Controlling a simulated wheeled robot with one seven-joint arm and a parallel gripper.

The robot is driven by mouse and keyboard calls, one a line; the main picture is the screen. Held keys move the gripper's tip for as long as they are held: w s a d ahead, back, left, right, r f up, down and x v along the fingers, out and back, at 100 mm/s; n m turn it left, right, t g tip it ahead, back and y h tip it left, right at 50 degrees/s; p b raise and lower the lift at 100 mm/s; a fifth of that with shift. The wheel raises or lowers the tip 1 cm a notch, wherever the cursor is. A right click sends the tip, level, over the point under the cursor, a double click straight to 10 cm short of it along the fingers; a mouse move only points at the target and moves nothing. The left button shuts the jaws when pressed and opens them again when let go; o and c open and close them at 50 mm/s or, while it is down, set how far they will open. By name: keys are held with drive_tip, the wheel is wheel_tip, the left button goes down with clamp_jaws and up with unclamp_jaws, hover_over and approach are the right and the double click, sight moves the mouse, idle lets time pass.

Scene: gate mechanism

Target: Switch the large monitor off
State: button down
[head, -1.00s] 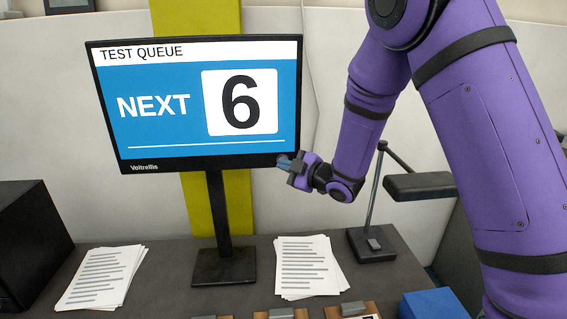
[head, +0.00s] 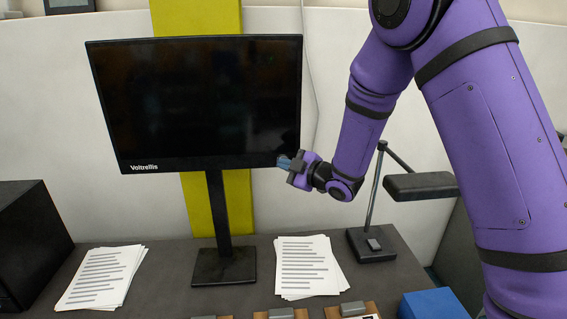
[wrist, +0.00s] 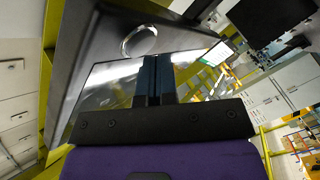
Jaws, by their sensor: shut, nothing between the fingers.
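The large monitor (head: 195,100) stands upright on its stand at the back of the desk, and its screen is black. The name "Voltrellis" shows on its lower left bezel. My gripper (head: 284,162) is shut and empty at the monitor's lower right corner. In the wrist view, the shut fingers (wrist: 152,78) point at the monitor's edge, close to a round button (wrist: 139,41) on the dark casing. I cannot tell whether the fingertips touch the casing.
Paper stacks lie left (head: 102,278) and right (head: 309,265) of the monitor stand. A desk lamp (head: 420,186) stands to the right, near my arm. A black box (head: 32,245) is at the left, and a blue box (head: 432,304) at the front right.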

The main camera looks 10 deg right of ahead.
drive_tip(key=shift+s, duration=0.2)
drive_tip(key=shift+s, duration=0.1)
drive_tip(key=shift+s, duration=2.9)
